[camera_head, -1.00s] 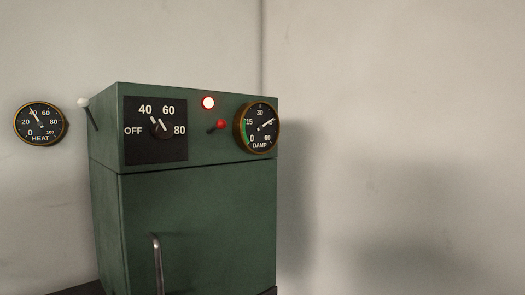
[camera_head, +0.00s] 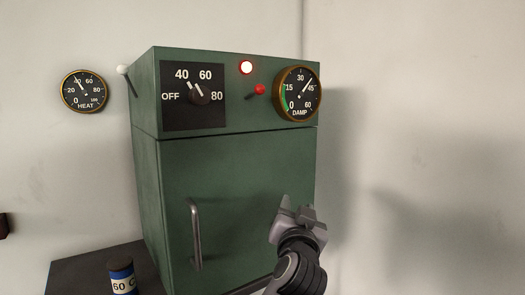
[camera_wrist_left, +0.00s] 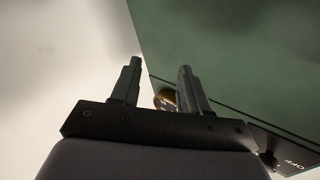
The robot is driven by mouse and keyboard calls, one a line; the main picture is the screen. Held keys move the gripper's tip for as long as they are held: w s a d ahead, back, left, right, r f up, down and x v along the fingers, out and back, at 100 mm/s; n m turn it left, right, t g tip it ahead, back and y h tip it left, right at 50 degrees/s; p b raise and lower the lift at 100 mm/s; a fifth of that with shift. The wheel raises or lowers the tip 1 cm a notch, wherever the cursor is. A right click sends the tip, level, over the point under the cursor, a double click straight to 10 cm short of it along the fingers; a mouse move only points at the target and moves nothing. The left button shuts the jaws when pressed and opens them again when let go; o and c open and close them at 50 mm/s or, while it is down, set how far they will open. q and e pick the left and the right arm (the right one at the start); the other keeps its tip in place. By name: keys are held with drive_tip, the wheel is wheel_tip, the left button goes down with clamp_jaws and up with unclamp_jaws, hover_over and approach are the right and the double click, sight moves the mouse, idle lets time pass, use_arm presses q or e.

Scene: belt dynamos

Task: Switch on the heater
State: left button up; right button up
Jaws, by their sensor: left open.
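The heater is a green cabinet (camera_head: 240,165) with a black dial plate marked OFF, 40, 60, 80. Its knob (camera_head: 198,97) has its pointer tilted up-left towards 40. My left gripper (camera_head: 297,210) is in front of the door's lower right, below the controls, and holds nothing. In the left wrist view its fingers (camera_wrist_left: 160,66) are apart, with the green cabinet behind. My right gripper does not show.
A HEAT gauge (camera_head: 84,91) hangs on the wall, reading near 40. A DAMP gauge (camera_head: 298,95) is on the panel's right. The door handle (camera_head: 195,235) sticks out. A blue-labelled can (camera_head: 122,278) stands on the dark surface (camera_head: 75,270) at lower left.

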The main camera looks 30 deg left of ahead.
use_arm(q)
wheel_tip(320, 180, up, 12)
drive_tip(key=s+a+n+y, duration=0.1)
drive_tip(key=s+n+y, duration=0.1)
drive_tip(key=n+y, duration=0.2)
drive_tip(key=n+g+y, duration=0.3)
drive_tip(key=n+y, duration=0.2)
approach(261, 90)
drive_tip(key=x, duration=0.4)
drive_tip(key=shift+w+f, duration=0.1)
drive_tip(key=shift+f, duration=0.05)
drive_tip(key=shift+a+r, duration=0.1)
drive_tip(key=shift+r, duration=0.2)
drive_tip(key=p+x, duration=0.2)
drive_tip(key=x, duration=0.3)
drive_tip(key=shift+w+a+r+p, duration=0.1)
drive_tip(key=shift+w+a+p, duration=0.2)
drive_tip(key=shift+p, duration=0.1)
drive_tip(key=shift+w+a, duration=0.25)
drive_tip(key=shift+a, duration=0.1)
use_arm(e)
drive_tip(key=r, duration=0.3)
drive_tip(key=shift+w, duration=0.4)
use_arm(q)
drive_tip(key=shift+c, duration=0.3)
